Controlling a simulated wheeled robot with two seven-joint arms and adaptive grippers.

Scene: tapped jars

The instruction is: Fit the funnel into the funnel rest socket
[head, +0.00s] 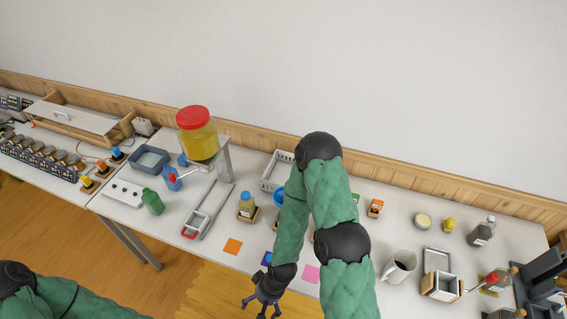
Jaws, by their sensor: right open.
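A blue round thing (278,198) shows partly behind my right arm, near the middle of the table. It may be the funnel, but most of it is hidden. I cannot make out the funnel rest socket for sure; the arm covers part of the table's middle. My right gripper (262,308) is open and empty, in front of the table's front edge at the bottom of the head view. It is well apart from the blue thing. My left arm shows at the bottom left, but its gripper is out of view.
A red-lidded yellow jar (199,138) stands raised at the table's back left. A bottle in a wooden holder (246,207), a white basket (275,172) and a green bottle (152,201) stand near. A white mug (398,266) and small containers fill the right side.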

